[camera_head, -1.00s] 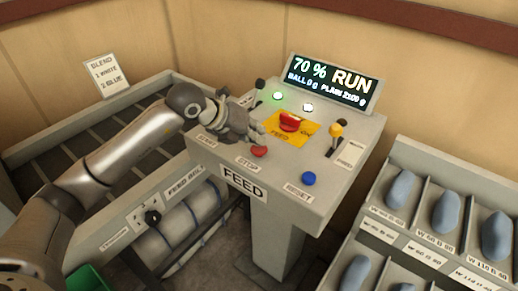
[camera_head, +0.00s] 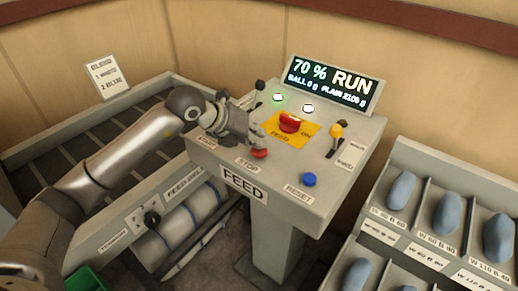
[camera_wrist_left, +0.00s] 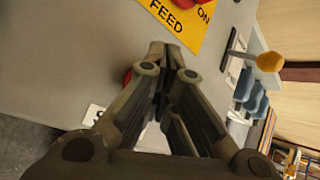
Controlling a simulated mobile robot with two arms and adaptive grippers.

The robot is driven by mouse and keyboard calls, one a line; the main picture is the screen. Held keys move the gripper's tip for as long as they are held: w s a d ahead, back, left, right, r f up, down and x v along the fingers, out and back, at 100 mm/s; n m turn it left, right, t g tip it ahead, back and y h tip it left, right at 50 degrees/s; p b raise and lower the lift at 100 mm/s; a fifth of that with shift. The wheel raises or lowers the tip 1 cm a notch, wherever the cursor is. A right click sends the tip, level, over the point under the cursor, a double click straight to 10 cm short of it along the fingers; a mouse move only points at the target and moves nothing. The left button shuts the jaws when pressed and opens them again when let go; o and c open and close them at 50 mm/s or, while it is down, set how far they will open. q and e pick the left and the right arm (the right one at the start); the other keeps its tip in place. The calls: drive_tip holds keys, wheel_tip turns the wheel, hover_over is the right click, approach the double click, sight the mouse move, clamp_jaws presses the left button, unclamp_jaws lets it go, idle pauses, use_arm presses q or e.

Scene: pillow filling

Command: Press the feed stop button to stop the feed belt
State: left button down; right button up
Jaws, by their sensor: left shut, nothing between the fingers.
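The feed control panel (camera_head: 330,196) stands in the middle of the head view. Its red stop button (camera_head: 259,153) sits above the STOP label (camera_head: 247,164). My left gripper (camera_head: 256,143) is shut and empty, with its fingertips just above and beside the red button; I cannot tell whether they touch it. In the left wrist view the shut fingers (camera_wrist_left: 163,75) point down at the panel, and a bit of red shows beside them (camera_wrist_left: 127,78). The display (camera_head: 333,82) reads 70 % RUN. My right gripper is not in view.
A large red switch (camera_head: 290,122) on a yellow FEED ON plate, a yellow-knobbed lever (camera_head: 336,131) and a blue reset button (camera_head: 309,180) share the panel. A black-knobbed lever (camera_head: 260,86) stands behind my gripper. A rack of blue-grey pillows (camera_head: 447,212) stands at right.

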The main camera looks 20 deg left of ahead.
use_arm(q)
drive_tip(key=shift+f, duration=0.2)
drive_tip(key=shift+r, duration=0.1)
drive_tip(key=shift+r+p, duration=0.4)
drive_tip(key=shift+r, duration=0.45)
wheel_tip(320, 180, up, 5)
drive_tip(key=p, duration=0.3)
drive_tip(key=shift+d, duration=0.15)
idle(0.8)
